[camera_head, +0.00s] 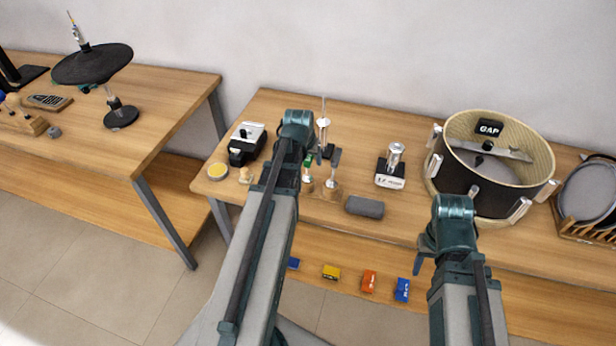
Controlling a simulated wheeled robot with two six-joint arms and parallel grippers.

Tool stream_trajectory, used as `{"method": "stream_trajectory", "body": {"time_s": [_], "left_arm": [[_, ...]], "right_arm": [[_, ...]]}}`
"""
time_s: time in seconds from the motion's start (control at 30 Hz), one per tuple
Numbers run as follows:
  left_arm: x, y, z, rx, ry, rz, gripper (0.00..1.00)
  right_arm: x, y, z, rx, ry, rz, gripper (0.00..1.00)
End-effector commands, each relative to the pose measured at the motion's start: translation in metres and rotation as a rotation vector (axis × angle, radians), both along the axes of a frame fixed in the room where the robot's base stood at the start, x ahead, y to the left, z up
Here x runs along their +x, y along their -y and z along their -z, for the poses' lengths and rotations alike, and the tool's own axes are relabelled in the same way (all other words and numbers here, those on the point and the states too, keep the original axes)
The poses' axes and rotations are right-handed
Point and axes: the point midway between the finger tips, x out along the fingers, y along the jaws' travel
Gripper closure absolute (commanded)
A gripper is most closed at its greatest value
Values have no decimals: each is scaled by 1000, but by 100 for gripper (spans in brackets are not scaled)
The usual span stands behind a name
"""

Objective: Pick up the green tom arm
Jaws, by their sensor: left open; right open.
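A small upright stand with a green band (307,163) on a round wooden base shows just right of my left forearm; it appears to be the green tom arm, partly hidden by my arm. My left gripper (322,156) is open over the stands there, its dark fingers close around or in front of them; I cannot tell whether they touch. A similar metal stand (332,183) on a wooden base is right beside it. My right gripper (424,258) is open and empty near the table's front edge, below the drum.
A drum shell (478,188) with a "GAP" box inside stands right on the wooden table (270,112). Small boxes (369,281) sit on the lower shelf.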

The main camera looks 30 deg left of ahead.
Motion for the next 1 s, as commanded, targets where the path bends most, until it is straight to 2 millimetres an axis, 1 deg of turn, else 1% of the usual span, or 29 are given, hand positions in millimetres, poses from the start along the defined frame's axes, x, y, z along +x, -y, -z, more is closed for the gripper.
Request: {"method": "stream_trajectory", "body": {"time_s": [0.03, 0.07, 0.1, 0.27, 0.3, 0.4, 1.0], "left_arm": [[0, 0, -1, 0, 0, 0, 35], [0, 0, -1, 0, 0, 0, 40], [0, 0, -1, 0, 0, 0, 48], [0, 0, -1, 0, 0, 0, 76], [0, 0, -1, 0, 0, 0, 84], [0, 0, -1, 0, 0, 0, 100], [0, 0, -1, 0, 0, 0, 100]], "right_arm": [[0, 0, 0, 0, 0, 0, 50], [0, 0, -1, 0, 0, 0, 50], [0, 0, -1, 0, 0, 0, 50], [0, 0, -1, 0, 0, 0, 50], [0, 0, 0, 0, 0, 0, 50], [0, 0, -1, 0, 0, 0, 50], [0, 0, 0, 0, 0, 0, 50]]}}
